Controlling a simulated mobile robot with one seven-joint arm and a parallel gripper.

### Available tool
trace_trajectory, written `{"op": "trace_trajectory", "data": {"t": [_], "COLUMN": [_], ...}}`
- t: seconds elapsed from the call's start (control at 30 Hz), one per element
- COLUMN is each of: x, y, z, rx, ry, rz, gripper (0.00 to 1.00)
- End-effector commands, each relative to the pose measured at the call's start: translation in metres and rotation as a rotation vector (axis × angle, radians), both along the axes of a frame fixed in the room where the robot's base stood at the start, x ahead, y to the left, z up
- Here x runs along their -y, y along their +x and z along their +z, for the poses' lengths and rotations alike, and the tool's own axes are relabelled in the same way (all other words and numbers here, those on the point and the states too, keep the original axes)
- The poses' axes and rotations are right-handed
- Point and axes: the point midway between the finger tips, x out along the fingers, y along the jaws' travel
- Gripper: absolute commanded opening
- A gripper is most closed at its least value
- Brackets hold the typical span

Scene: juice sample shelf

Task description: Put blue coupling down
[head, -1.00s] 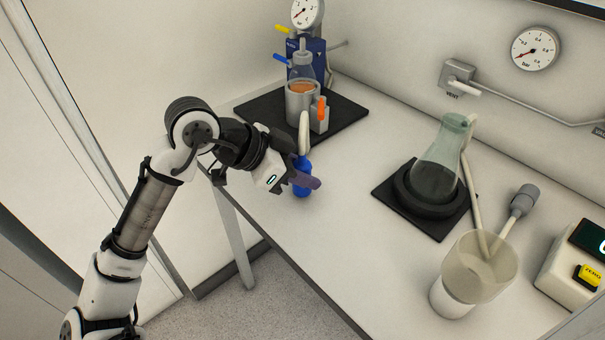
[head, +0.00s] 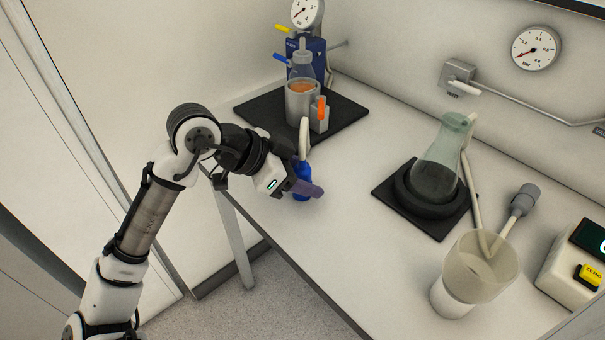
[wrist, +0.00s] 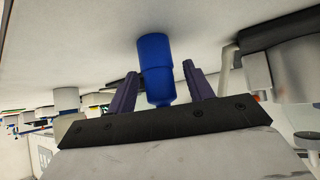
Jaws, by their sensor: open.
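In the wrist view the coupling (wrist: 156,68) sits between the two purple fingers of my gripper (wrist: 160,88). Gaps show on both sides, so the fingers are open around it and not gripping. In the head view my gripper (head: 308,187) partly covers the coupling's front. Whether the coupling's base touches the bench is hard to tell.
A black mat (head: 350,112) with an orange-filled vessel (head: 302,100) stands behind. A flask (head: 440,160) sits in a black ring on another mat (head: 437,224). The bench (head: 345,230) between is clear.

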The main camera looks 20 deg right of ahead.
Motion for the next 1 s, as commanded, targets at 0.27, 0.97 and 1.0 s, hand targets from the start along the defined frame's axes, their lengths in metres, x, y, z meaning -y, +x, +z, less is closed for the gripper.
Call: {"op": "trace_trajectory", "data": {"t": [0.27, 0.97, 1.0], "x": [-0.033, -0.090, -0.090], "y": [0.003, 0.005, 0.005], "z": [0.031, 0.082, 0.082], "rx": [0.003, 0.000, 0.002], "ry": [-0.001, 0.001, -0.002], "rz": [0.004, 0.000, 0.002], "gripper": [0.52, 0.52, 0.52]}}
